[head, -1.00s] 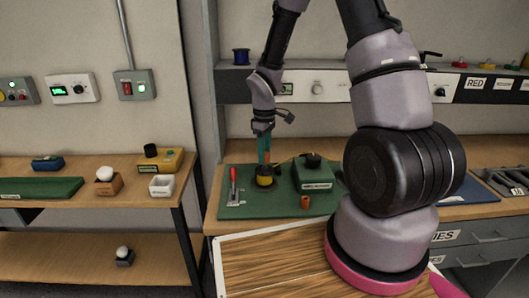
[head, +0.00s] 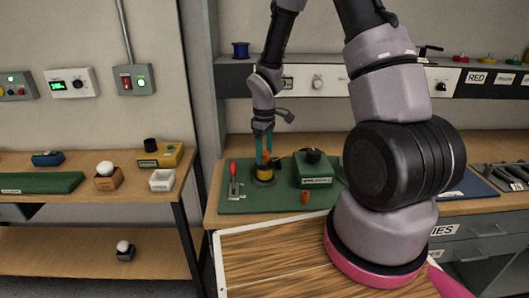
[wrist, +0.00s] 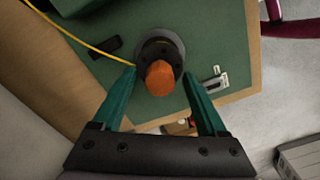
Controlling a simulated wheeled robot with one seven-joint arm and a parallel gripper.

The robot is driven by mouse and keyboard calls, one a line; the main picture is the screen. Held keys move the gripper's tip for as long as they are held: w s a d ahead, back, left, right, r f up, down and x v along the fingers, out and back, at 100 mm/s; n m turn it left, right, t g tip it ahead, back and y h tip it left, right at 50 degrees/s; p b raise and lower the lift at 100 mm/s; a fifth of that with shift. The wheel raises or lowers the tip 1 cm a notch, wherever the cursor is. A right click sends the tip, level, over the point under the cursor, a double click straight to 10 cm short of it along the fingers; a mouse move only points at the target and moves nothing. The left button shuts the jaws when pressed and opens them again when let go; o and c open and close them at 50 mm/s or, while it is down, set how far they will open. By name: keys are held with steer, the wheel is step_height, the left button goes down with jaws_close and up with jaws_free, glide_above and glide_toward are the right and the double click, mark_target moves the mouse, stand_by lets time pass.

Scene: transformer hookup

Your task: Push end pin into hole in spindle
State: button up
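Below the tips is a dark round stand (head: 264,182) with a yellow-orange core (head: 270,171). The wrist view shows the dark round stand (wrist: 159,45) and an orange cylinder (wrist: 160,78) on it, between and beyond the fingertips. A small orange-brown cylinder (head: 305,197) stands on the mat to the right. I cannot tell which part is the end pin; no hole is visible.
A red-handled toggle clamp (head: 233,180) stands left of the round stand. A green box with a black knob (head: 313,170) stands to its right. A yellow wire (wrist: 85,42) crosses the mat in the wrist view.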

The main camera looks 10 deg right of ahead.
steer(key=shift+r, duration=0.15)
steer(key=shift+r, duration=2.4)
step_height(320, 180, up, 11)
steer(key=shift+f, duration=0.1)
